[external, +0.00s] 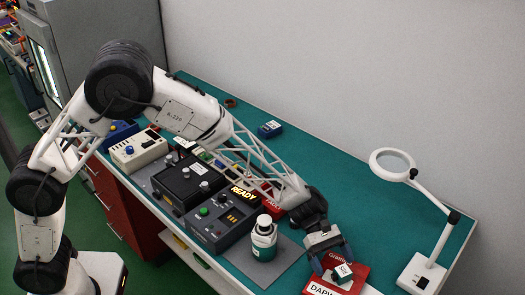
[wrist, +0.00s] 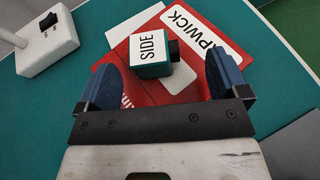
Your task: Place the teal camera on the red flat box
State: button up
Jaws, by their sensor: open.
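The teal camera (wrist: 152,70) is a small teal block with a white face marked SIDE and a black lens on its right side. It appears to rest on the red flat box (wrist: 125,50), which has a white label. In the external view the camera (external: 343,271) is over the red box (external: 359,273) at the front right of the bench. My gripper (wrist: 160,62) is open, its blue fingers apart on either side of the camera with clear gaps. In the external view my gripper (external: 332,262) is low over the box and partly hides it.
A magnifier lamp (external: 422,272) stands to the right on the teal bench (external: 330,180). A white and teal bottle (external: 264,240) and a dark READY console (external: 222,222) stand left of my gripper. A blue item (external: 270,129) lies behind. The back right of the bench is clear.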

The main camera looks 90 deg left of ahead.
jog(key=v, duration=0.9)
jog(key=shift+s+a, duration=0.15)
jog(key=shift+a, duration=0.15)
jog(key=shift+r, duration=0.15)
jog(key=s+d+r+m+g+y, duration=0.2)
jog(key=s+d+r+m, duration=0.3)
jog(key=s+r, duration=0.5)
jog(key=s+d+r+m+g+y, duration=0.1)
jog(key=s+d+r+m+y, duration=0.3)
jog(key=s+r, duration=0.6)
jog(key=s+d+r+m+y, duration=0.1)
jog(key=s+r+m+y, duration=0.15)
jog(key=s+m, duration=0.9)
jog(key=s+a+r+m+t+y, duration=0.1)
jog(key=s+r+t+y, duration=0.1)
jog(key=s, duration=0.9)
jog(key=s+a+r+m+t+y, duration=0.1)
jog(key=s+t+y, duration=0.1)
jog(key=s, duration=0.8)
notch_tip(320, 180, down, 9)
jog(key=g, duration=0.3)
jog(key=shift+w, duration=0.4)
